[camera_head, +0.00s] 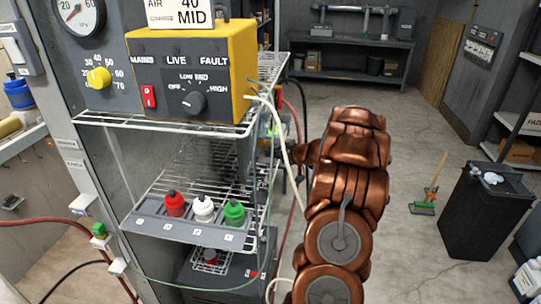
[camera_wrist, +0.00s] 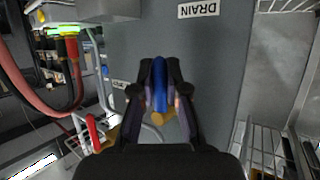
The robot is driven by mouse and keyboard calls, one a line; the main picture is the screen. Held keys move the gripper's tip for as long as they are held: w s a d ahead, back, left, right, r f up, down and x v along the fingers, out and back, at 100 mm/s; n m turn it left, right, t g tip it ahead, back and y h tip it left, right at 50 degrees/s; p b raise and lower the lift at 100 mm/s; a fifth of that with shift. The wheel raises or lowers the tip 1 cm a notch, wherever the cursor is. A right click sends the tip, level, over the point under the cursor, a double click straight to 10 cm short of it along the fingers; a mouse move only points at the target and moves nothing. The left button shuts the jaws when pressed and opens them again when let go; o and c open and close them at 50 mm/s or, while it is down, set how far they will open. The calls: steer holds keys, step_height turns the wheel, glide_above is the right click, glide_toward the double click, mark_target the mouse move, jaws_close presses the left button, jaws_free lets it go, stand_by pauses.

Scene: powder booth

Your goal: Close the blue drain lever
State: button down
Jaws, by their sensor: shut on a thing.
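The blue drain lever (camera_wrist: 160,82) stands in the middle of the wrist view, in front of a grey panel. My gripper (camera_wrist: 158,92) is shut on it, with one dark finger on each side. A brass-coloured fitting (camera_wrist: 162,117) shows just below the lever. In the head view the blue lever is hidden behind the wire-shelf rack and my copper arm.
A red lever (camera_wrist: 94,132) and red hoses (camera_wrist: 30,95) are left of my gripper in the wrist view. Wire shelving (camera_wrist: 262,150) is at right. In the head view, a yellow control box (camera_head: 190,72) sits on the rack; a black bin (camera_head: 484,215) stands right.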

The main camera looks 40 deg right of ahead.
steer(key=shift+w+f+b, duration=0.1)
steer(key=shift+f+b, duration=0.15)
steer(key=shift+b, duration=0.55)
steer(key=b, duration=0.2)
steer(key=n+t+h+b, duration=0.1)
steer(key=b, duration=0.2)
steer(key=shift+w+d+f+n+t+b, duration=0.15)
steer(key=shift+w+d+n+t+b, duration=0.05)
steer(key=shift+d+n+t+b, duration=0.15)
steer(key=shift+w+d+r+n+t+y+b, duration=0.5)
steer(key=shift+n+t+b, duration=1.45)
steer(key=shift+b, duration=2.85)
steer(key=shift+w+d+r+n+t+y+b, duration=0.2)
steer(key=shift+r+n+t+y+b, duration=0.75)
steer(key=shift+n+b, duration=2.9)
steer(key=shift+w+d+r+n+t+y+b, duration=0.1)
steer(key=shift+d+r+n+t+y+b, duration=0.95)
steer(key=shift+b, duration=4.65)
steer(key=shift+a+f+n+t, duration=0.1)
steer(key=shift+a+n+t, duration=0.3)
steer(key=shift+a+n, duration=0.3)
steer(key=c, duration=1.2)
jaws_free()
steer(key=shift+d, duration=0.1)
steer(key=shift+f, duration=0.1)
